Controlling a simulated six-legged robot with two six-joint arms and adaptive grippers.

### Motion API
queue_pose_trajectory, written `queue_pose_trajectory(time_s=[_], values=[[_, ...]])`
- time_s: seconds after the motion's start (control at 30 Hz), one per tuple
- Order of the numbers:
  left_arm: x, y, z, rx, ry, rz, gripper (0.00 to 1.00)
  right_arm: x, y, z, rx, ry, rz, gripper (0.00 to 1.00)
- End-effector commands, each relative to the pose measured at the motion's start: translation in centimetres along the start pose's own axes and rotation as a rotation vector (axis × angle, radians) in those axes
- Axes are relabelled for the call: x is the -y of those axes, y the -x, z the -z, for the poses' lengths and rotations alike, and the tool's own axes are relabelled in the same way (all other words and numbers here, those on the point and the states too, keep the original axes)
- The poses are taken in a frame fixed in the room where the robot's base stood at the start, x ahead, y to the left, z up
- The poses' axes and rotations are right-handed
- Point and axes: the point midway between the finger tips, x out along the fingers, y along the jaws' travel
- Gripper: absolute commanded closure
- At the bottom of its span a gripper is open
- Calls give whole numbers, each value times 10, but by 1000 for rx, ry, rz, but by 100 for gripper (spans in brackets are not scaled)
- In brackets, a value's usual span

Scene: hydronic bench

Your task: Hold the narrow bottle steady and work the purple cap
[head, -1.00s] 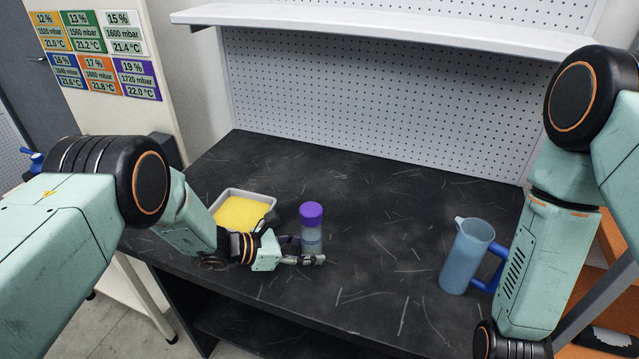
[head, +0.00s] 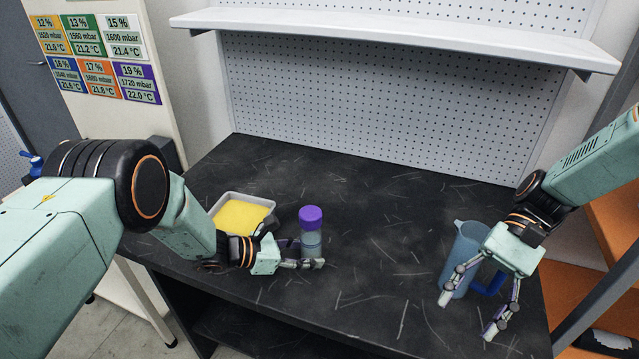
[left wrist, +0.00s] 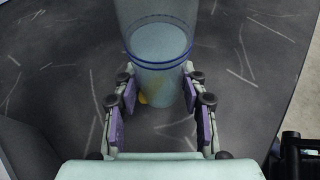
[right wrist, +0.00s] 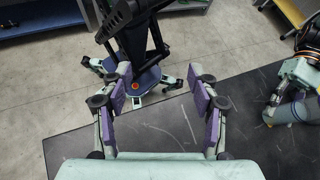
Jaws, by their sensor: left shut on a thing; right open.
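The narrow bottle (head: 311,243) stands upright on the dark bench, clear-blue with the purple cap (head: 311,217) on top. My left gripper (head: 304,264) is shut on the lower part of the bottle. In the left wrist view the bottle (left wrist: 160,50) stands between the two finger pads (left wrist: 158,108); its cap is out of that view. My right gripper (head: 468,312) is open and empty, in front of the blue jug at the right, well away from the cap. In the right wrist view its fingers (right wrist: 160,95) are spread with nothing between them.
A blue jug (head: 466,247) with a handle stands at the bench's right, partly behind my right gripper. A grey tray (head: 272,204) with a yellow sponge (head: 240,215) sits left of the bottle. A shelf (head: 400,38) overhangs the back. The bench's middle (head: 390,220) is clear.

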Motion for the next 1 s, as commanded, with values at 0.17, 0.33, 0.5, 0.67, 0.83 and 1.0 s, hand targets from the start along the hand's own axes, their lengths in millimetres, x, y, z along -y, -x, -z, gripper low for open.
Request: queue_pose_trajectory(time_s=[0.17, 0.33, 0.5, 0.67, 0.83, 1.0], values=[[1, 0, 1, -2, 2, 2, 100, 41, 39, 27, -124, -81, -64, 40], [1, 0, 1, -2, 1, 1, 100, 92, 61, 50, -275, -140, -116, 40], [0, 0, 1, -2, 2, 0, 100, 154, 70, 60, -412, -167, -145, 40], [1, 0, 1, -2, 2, 0, 100, 219, 65, 57, -526, -164, -153, 40], [1, 0, 1, -2, 2, 1, 100, 282, 46, 42, -614, -141, -143, 40], [1, 0, 1, -2, 2, 1, 100, 322, 28, 26, -658, -120, -126, 40]])
